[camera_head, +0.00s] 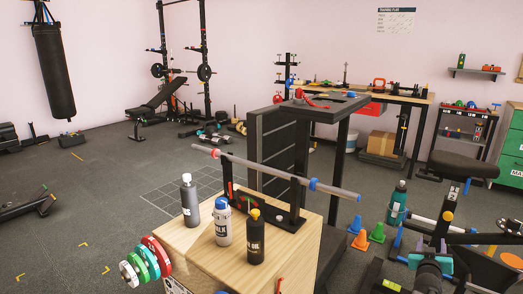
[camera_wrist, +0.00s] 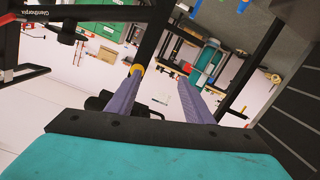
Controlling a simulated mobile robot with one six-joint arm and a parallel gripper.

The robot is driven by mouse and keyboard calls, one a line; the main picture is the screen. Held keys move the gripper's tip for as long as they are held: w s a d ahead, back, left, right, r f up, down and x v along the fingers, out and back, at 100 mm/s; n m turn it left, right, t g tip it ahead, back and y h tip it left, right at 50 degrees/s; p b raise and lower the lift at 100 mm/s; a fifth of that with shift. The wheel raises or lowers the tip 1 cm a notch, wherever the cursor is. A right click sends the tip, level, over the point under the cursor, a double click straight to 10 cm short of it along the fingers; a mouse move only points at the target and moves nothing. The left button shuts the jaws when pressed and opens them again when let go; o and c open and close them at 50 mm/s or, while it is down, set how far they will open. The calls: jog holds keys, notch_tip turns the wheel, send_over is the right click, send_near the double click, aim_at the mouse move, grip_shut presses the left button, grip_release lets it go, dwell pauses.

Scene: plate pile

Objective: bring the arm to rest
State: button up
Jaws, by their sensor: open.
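My gripper (camera_wrist: 159,77) shows in the wrist view with its two purple fingers apart. No object is between the fingers; the room's far side shows through the gap. The wrist view is strongly tilted. In the head view my arm (camera_head: 437,262), dark with teal parts, is folded at the lower right. I cannot clearly make out its fingertips there. Colored weight plates (camera_head: 156,251) stand on edge in a row at the left front of a wooden-topped box (camera_head: 196,246), well apart from my arm.
A grey bottle (camera_head: 190,203), a white bottle (camera_head: 222,226) and a black bottle (camera_head: 255,240) stand on the box. A bar (camera_head: 270,170) lies across a stand above it. Small cones (camera_head: 360,240) are on the floor near my arm. The floor at left is mostly open.

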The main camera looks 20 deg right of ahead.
jog(key=w+a+f+n+g+y+p, duration=0.1)
jog(key=w+a+f+y+p, duration=0.25)
jog(key=a+f, duration=0.35)
jog(key=w+a+f+g+y+p, duration=0.15)
jog(key=w+a+f, duration=0.35)
jog(key=a, duration=0.5)
jog(key=s+a+f+n+g+y+p, duration=0.1)
jog(key=a+f+y+p, duration=0.15)
jog(key=a+f, duration=0.4)
jog(key=s+a+f+n+g+y+p, duration=0.1)
jog(key=a+f+g+y+p, duration=0.15)
jog(key=a, duration=0.75)
jog(key=s+a+f+n+g+y+p, duration=0.1)
jog(key=s+a+f+g+p, duration=0.15)
jog(key=s+a, duration=0.45)
jog(key=s+a+f+n+g+y+p, duration=0.1)
jog(key=s+a+f+p, duration=0.2)
jog(key=a, duration=0.9)
jog(key=s+a+r+n+g+p, duration=0.1)
jog(key=s+a+g+p, duration=0.1)
jog(key=s+a, duration=0.4)
jog(key=s+a+r+n+g+y+p, duration=0.1)
jog(key=s+a+r+g+p, duration=0.1)
jog(key=s+a, duration=0.4)
jog(key=s+g+p, duration=0.1)
jog(key=s+p, duration=0.1)
jog(key=s, duration=0.2)
jog(key=shift+a+g, duration=0.35)
jog(key=shift+s, duration=0.1)
jog(key=shift+c, duration=0.2)
